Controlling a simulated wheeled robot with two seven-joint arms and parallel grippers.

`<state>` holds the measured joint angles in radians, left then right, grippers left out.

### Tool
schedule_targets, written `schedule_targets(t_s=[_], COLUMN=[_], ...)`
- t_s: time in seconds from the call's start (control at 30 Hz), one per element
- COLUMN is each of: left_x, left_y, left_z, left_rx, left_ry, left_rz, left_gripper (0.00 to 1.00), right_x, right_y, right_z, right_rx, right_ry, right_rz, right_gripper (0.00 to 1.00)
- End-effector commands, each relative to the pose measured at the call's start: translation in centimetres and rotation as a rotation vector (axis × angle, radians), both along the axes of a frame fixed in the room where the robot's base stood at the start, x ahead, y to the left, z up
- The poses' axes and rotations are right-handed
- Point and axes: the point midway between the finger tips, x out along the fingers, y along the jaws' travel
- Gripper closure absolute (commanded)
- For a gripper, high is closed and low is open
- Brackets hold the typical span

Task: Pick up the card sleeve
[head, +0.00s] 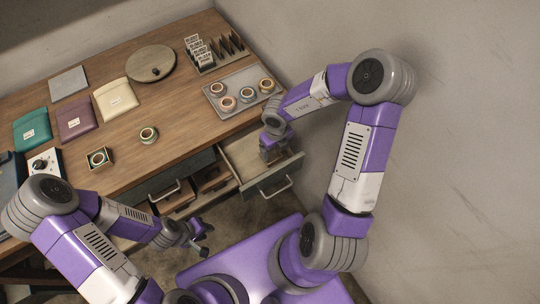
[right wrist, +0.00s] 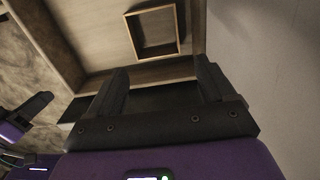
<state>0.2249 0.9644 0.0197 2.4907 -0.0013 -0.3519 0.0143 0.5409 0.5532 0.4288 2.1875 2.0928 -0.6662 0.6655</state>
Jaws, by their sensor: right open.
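In the right wrist view, a square, thin-walled tan frame (right wrist: 159,54), which looks like the card sleeve, lies in a drawer, beyond my fingertips and apart from them. My right gripper (right wrist: 161,76) is open, with nothing between its fingers. In the head view, my right gripper (head: 273,156) reaches down over the open right drawer (head: 285,170) and hides part of its inside, so I cannot make out the frame there. My left gripper (head: 206,240) hangs in front of the desk, its fingers apart and empty.
A small square box (head: 107,163) with a tape roll inside stands on the desk (head: 185,130), near a loose roll (head: 148,134). A grey tray (head: 222,113) holds several rolls. A second drawer (head: 180,213) stands open. The wall (head: 450,150) is close on the right.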

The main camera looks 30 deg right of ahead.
Motion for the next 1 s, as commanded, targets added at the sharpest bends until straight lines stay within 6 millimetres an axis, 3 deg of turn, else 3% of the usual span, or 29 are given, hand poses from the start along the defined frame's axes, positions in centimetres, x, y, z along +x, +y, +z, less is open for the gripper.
schedule_targets(t_s=[0.27, 0.5, 0.8, 1.0], left_x=[0.0, 0.0, 0.0, 0.0], left_y=[0.0, 0.0, 0.0, 0.0], left_z=[-1.6, -3.9, -3.9, -3.9], left_rx=[0.000, 0.000, 0.000, 0.000], left_ry=[0.000, 0.000, 0.000, 0.000], left_rz=[0.000, 0.000, 0.000, 0.000], left_gripper=[0.69, 0.69, 0.69, 0.69], right_x=[-0.1, -0.1, -0.1, -0.1], right_y=[0.2, 0.4, 0.3, 0.3], right_z=[-2.5, -5.9, -6.2, -6.2], right_rx=[0.002, 0.001, 0.000, 0.000], right_ry=[0.001, 0.001, 0.000, 0.000], right_rz=[0.001, 0.003, 0.002, 0.002], right_gripper=[0.17, 0.17, 0.17, 0.48])
